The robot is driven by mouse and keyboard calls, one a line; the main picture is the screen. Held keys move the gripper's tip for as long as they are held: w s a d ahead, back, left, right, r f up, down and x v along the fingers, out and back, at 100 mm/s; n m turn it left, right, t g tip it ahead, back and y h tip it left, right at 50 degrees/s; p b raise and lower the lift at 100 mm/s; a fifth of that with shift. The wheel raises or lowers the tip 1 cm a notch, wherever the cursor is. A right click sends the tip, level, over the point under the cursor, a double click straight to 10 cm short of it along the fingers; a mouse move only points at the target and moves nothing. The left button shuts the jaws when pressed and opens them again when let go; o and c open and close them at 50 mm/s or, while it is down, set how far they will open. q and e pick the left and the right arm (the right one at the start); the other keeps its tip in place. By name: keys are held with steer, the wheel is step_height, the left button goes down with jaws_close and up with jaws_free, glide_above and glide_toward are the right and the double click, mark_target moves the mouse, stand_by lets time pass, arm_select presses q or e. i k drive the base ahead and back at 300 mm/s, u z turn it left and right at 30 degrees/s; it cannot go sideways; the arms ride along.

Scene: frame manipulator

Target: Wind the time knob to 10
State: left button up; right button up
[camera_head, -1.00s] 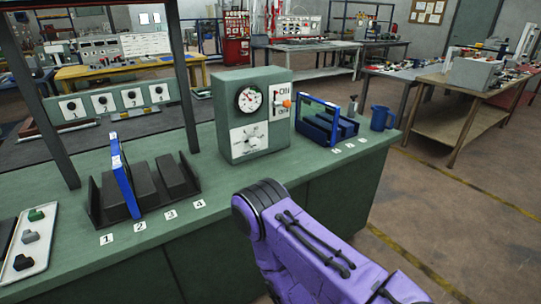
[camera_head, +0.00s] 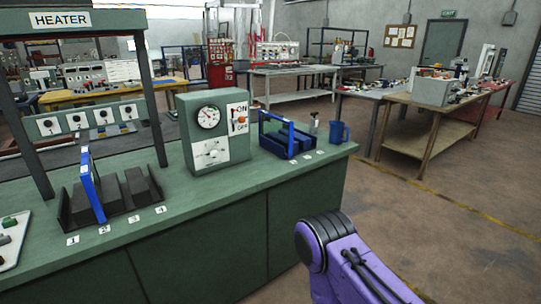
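A green control box (camera_head: 213,130) stands upright on the green workbench. Its front has a round gauge (camera_head: 208,117) at the top and a white dial with a knob (camera_head: 211,153) below it. An ON/OFF switch with an orange-red lever (camera_head: 240,120) is at its right. The knob's pointer and numbers are too small to read. A purple arm link of mine is at the lower right, in front of the bench and apart from the box. Neither of my grippers is in view.
On the bench (camera_head: 190,215), a rack with a blue frame (camera_head: 92,188) stands left of the box. Another blue-framed rack (camera_head: 285,137) and a blue mug (camera_head: 338,132) stand to its right. A HEATER frame (camera_head: 60,20) rises at the left. The floor at right is clear.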

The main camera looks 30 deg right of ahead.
mark_target(215, 156)
steer(key=z, duration=0.8)
steer(key=i, duration=0.45)
